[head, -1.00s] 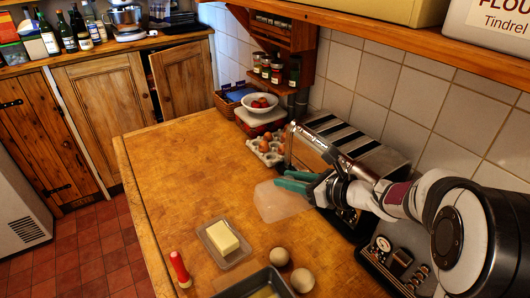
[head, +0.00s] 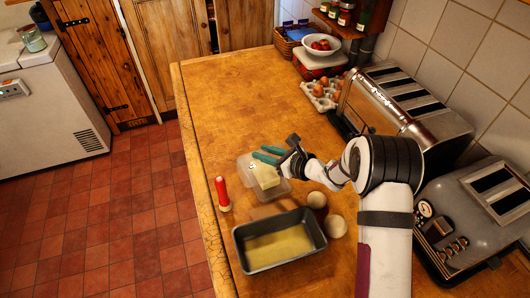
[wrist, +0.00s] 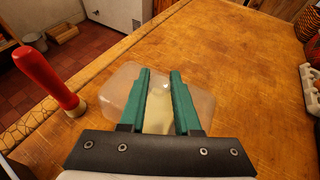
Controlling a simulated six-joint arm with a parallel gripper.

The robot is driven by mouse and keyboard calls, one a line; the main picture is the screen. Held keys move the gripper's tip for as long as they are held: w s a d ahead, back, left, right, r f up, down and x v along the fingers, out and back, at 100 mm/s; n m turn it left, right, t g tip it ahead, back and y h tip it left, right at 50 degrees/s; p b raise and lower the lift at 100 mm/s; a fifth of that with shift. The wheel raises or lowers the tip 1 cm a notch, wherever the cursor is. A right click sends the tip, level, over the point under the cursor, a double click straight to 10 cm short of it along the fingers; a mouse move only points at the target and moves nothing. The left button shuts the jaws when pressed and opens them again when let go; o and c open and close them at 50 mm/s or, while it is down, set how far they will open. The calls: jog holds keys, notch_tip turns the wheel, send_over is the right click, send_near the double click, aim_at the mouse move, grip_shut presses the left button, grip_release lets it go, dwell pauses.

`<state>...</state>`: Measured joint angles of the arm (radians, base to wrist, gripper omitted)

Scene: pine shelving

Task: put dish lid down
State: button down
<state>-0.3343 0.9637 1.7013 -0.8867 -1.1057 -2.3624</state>
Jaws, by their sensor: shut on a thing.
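My gripper (head: 266,156) has green fingers and is shut on the dish lid (head: 245,165), a clear, frosted box shape. In the wrist view the lid (wrist: 112,92) spreads out around and beyond the gripper's fingers (wrist: 160,75). The butter dish (head: 281,192) is a shallow clear tray on the worktop with a pale yellow block of butter (head: 268,180). The lid overlaps the dish's far left part in the head view. I cannot tell whether the lid touches the dish. In the wrist view, pale yellow shows through the lid between the fingers.
A red-handled tool (head: 221,192) stands upright left of the dish. A dark loaf tin (head: 240,255) and two round brown things (head: 337,226) lie nearer. An egg tray (head: 322,102) and toaster (head: 405,105) stand right. The worktop (head: 235,100) beyond is clear.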

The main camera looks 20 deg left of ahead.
jog(key=shift+f, duration=0.1)
jog(key=c, duration=0.6)
grip_release()
